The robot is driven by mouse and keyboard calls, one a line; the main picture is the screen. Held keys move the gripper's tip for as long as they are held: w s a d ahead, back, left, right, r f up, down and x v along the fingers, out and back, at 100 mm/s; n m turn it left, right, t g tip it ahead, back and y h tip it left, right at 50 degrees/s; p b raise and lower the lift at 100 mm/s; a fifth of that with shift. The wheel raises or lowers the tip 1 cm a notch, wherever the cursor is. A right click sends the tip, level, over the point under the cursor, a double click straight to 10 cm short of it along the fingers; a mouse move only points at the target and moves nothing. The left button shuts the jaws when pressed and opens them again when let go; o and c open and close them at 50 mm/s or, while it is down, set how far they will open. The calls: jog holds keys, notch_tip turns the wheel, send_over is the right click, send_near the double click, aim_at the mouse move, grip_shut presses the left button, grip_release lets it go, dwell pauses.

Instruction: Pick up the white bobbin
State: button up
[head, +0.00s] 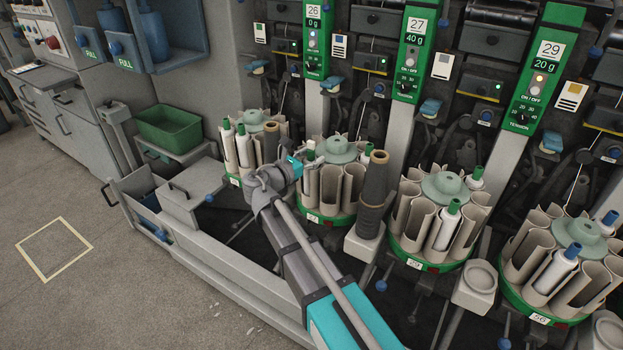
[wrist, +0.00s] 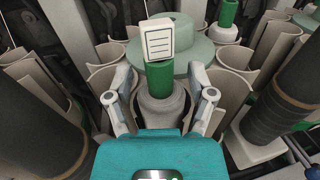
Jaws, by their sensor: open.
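In the wrist view a white bobbin (wrist: 160,108) with a green top stands upright between the two fingers of my gripper (wrist: 166,92). The fingers are open, one on each side, and a gap shows beside the bobbin. Its lower part is hidden by my gripper's teal body. A small white tag with dark lines (wrist: 158,38) shows over the green top; I cannot tell if it is attached. In the head view my gripper (head: 288,168) is at the left side of the number 27 carousel (head: 332,221), and its fingertips are hard to make out.
Other white bobbins stand in the left carousel (head: 229,148) and the right ones (head: 446,227). A dark, yarn-wound cone (head: 375,190) stands close to the right of my gripper. Tan pocket walls (wrist: 97,83) surround the bobbin. A green bin (head: 170,126) is at the left.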

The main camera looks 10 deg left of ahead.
grip_shut()
jog(key=shift+r, duration=0.1)
dwell(0.4)
notch_tip(320, 180, up, 18)
jog(key=p, duration=1.8)
jog(key=shift+r+p, duration=1.9)
jog(key=shift+p, duration=0.1)
